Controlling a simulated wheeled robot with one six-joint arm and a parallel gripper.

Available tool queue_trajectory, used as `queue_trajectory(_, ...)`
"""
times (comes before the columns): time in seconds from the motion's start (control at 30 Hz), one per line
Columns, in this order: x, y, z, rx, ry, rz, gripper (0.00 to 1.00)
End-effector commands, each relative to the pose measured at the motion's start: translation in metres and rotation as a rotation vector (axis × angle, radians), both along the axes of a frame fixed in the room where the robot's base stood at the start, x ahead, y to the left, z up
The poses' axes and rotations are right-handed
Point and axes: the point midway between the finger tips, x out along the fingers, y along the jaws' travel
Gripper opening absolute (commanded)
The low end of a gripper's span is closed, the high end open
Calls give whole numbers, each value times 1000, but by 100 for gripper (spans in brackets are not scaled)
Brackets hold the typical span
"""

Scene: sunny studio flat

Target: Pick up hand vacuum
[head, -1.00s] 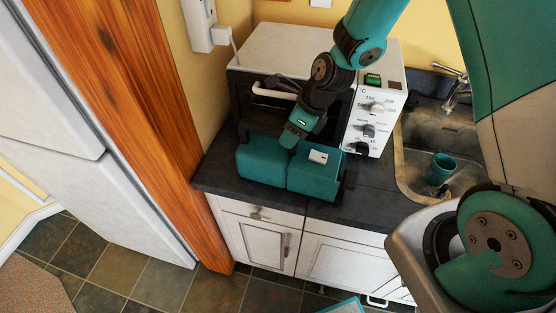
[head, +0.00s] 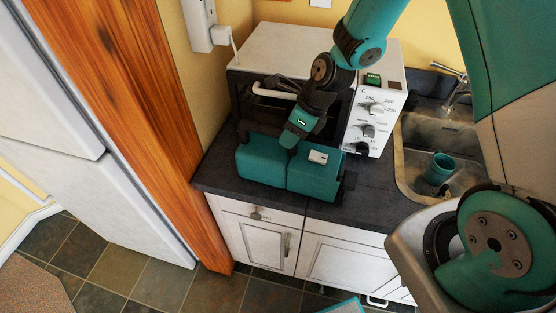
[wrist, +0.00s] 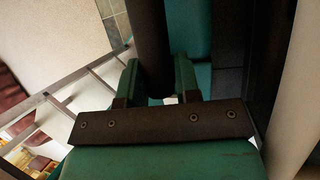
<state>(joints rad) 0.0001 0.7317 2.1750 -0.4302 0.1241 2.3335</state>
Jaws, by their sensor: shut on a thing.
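The hand vacuum (head: 262,165), a blocky teal body with a small white patch on top and dark parts at its edge, rests on the dark counter in front of the oven. My gripper (head: 291,143) reaches down onto its top from behind. In the wrist view, the teal fingers of my gripper (wrist: 156,94) are shut on a dark bar-like part of the hand vacuum (wrist: 151,45). Teal body shows just beyond it. The exact contact is hidden in the head view by my gripper.
A white countertop oven (head: 290,48) with knobs stands close behind. A sink (head: 420,140) with a teal cup (head: 439,169) is to the right. A wooden post (head: 135,110) and a white fridge (head: 90,190) are at left. Little bare counter (head: 370,190) shows right of the vacuum.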

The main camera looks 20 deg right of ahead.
Motion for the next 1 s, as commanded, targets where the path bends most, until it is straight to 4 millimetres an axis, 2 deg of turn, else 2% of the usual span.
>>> queue_trajectory(0.03,-4,1,-3,1,16,1,0)
queue_trajectory(0.37,-4,1,-1,2,14,1,0)
queue_trajectory(0.57,-2,0,11,2,7,1,0)
queue_trajectory(0.77,0,0,43,2,-2,0,0)
queue_trajectory(1.0,1,0,102,2,-8,0,0)
